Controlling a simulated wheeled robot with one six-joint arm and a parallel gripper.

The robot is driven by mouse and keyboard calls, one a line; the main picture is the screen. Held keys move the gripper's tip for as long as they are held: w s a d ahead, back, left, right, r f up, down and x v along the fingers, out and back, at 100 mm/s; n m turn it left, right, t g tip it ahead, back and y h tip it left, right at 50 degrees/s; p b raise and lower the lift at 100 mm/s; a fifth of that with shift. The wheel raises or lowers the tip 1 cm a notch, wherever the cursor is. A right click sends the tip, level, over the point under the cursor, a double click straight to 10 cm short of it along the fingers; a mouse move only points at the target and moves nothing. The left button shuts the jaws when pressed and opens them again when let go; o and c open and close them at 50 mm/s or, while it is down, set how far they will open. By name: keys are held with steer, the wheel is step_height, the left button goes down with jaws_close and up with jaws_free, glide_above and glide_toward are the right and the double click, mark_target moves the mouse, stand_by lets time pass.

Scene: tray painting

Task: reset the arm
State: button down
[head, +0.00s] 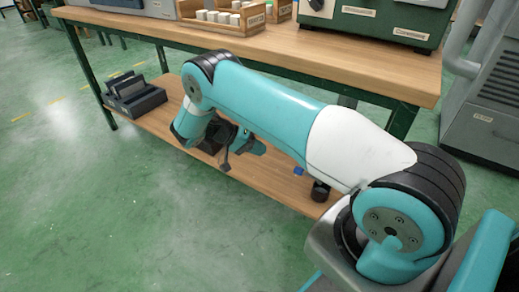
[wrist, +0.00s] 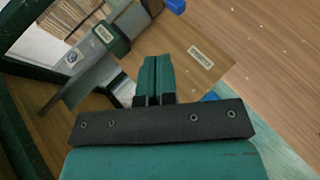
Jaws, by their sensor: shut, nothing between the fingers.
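My gripper (wrist: 153,62) shows in the wrist view with its two teal fingers pressed together and nothing between them. In the head view my teal and white arm reaches across the front of the workbench (head: 330,68) and bends down towards its lower shelf (head: 268,183). The arm's end is partly hidden there behind dark parts of the wrist, so the fingertips are hard to make out. In the wrist view a grey and green tool-like object (wrist: 100,62) with labels lies to the left of the fingers, apart from them.
A dark grey slotted holder (head: 135,98) stands on the shelf's left end. On the bench top are a wooden box (head: 222,27) of white blocks and a green machine (head: 372,23). A grey cabinet (head: 490,110) stands at right. The green floor at left is clear.

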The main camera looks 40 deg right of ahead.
stand_by(0.4)
steer(key=s+a+r+n+t+y, duration=0.1)
steer(key=a+r+n+t+y, duration=0.2)
steer(key=a+r+n, duration=0.45)
steer(key=a+r+n+t+y, duration=0.25)
steer(key=a+r, duration=0.25)
steer(key=r, duration=0.6)
steer(key=s+a+r+n+t+y, duration=0.1)
steer(key=s+a+r+n+y, duration=0.25)
steer(key=s, duration=0.45)
steer(key=s+a+r+n+y, duration=0.2)
steer(key=s+a+r, duration=0.25)
steer(key=s, duration=0.35)
steer(key=s+a+r+n+t+y, duration=0.1)
steer(key=s+a+r+n+y, duration=0.15)
steer(key=s+a, duration=0.4)
step_height(320, 180, up, 31)
steer(key=s+d+p, duration=0.1)
steer(key=p, duration=3)
steer(key=shift+d+n, duration=0.3)
steer(key=shift+r+h, duration=0.1)
steer(key=shift+h, duration=0.15)
